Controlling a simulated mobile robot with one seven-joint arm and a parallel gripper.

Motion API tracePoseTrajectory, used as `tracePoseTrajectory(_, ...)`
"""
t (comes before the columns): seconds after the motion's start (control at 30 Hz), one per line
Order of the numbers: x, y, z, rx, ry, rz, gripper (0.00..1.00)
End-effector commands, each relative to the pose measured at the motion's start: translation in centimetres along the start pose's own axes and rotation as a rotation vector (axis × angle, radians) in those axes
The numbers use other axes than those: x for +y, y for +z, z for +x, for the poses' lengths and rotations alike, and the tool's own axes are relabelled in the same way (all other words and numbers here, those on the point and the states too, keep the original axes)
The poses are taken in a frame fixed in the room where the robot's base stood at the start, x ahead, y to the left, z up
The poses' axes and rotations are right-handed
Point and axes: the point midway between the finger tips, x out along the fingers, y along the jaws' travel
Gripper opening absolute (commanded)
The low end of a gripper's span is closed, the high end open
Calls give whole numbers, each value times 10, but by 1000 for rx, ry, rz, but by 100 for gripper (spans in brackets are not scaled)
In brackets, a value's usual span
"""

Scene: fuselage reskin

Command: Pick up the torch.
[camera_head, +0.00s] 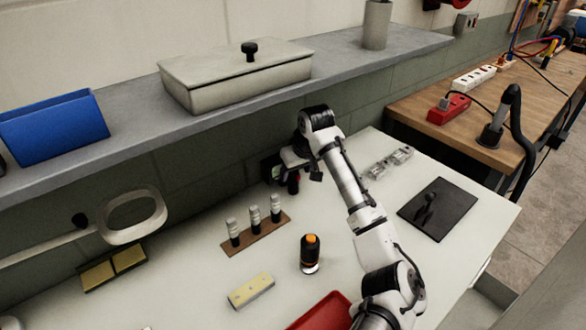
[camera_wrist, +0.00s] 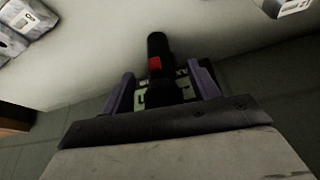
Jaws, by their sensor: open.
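The torch (camera_wrist: 157,60) is a black cylinder with a red switch. In the wrist view it stands out between the two purple-grey fingers of my gripper (camera_wrist: 163,86), with a gap on each side. My gripper is open around it and does not visibly clamp it. In the head view my gripper (camera_head: 290,180) is low at the back of the white table, near the wall. The torch is mostly hidden there behind my wrist.
The white table (camera_head: 195,275) holds a rack with several small cylinders (camera_head: 254,219), an orange-capped black bottle (camera_head: 310,252), a yellowish block (camera_head: 251,291), a red tray (camera_head: 318,315), a black plate (camera_head: 438,208) and clear parts (camera_head: 389,162). A grey shelf (camera_head: 350,58) overhangs the back.

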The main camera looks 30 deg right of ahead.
Motion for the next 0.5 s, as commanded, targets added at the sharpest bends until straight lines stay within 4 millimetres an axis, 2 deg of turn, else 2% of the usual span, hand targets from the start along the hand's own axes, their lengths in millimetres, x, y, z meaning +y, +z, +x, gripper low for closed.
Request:
tracePoseTrajectory(0.13,0,0,15,1,-1,0,60)
tracePoseTrajectory(0.37,0,0,18,2,0,0,60)
tracePoseTrajectory(0.4,0,0,18,2,0,0,59)
tracePoseTrajectory(0.5,0,0,18,2,0,0,46)
